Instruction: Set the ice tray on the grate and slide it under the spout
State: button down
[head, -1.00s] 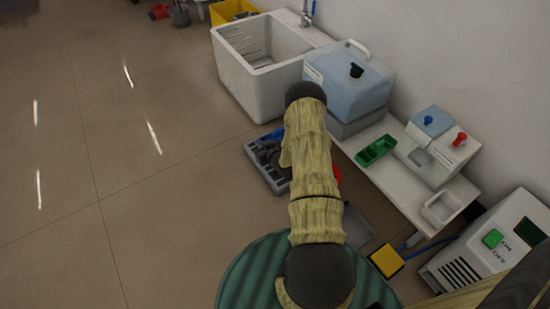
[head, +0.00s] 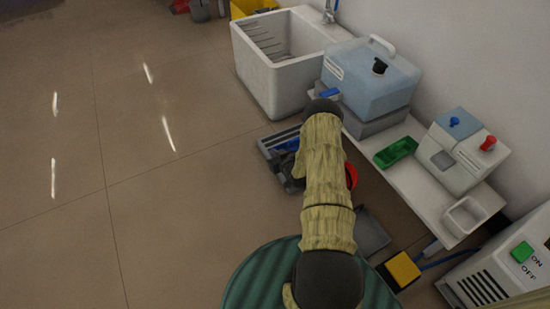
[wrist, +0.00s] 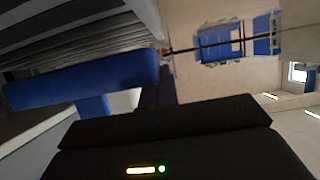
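A green tray (head: 396,152), apparently the ice tray, lies on the white bench, left of a white dispenser (head: 465,145) with a blue and a red knob. I cannot make out a grate or spout for certain. My arm in its tan sleeve crosses the middle of the head view. Dark grey and blue parts show beside it, where my gripper (head: 287,165) seems to be, low and away from the green tray. In the wrist view, a blue bar and grey slats are close. The fingertips are not clear.
A blue water tank (head: 370,75) stands behind the green tray, beside a white sink (head: 285,65). A small white bin (head: 463,217) is at the bench's near end. A yellow pedal box (head: 402,270) is on the floor. Floor at left is clear.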

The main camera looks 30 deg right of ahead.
jog(key=shift+f, duration=0.5)
jog(key=shift+f, duration=0.4)
jog(key=shift+f+b, duration=0.2)
jog(key=shift+b, duration=0.15)
jog(key=c, duration=1.7)
grip_release()
jog(key=shift+r, duration=0.1)
jog(key=shift+s+r+p, duration=0.2)
jog(key=shift+r+p, duration=0.4)
jog(key=shift+r, duration=0.1)
jog(key=p+v, duration=0.7)
jog(key=v, duration=0.4)
jog(key=shift+s, duration=0.35)
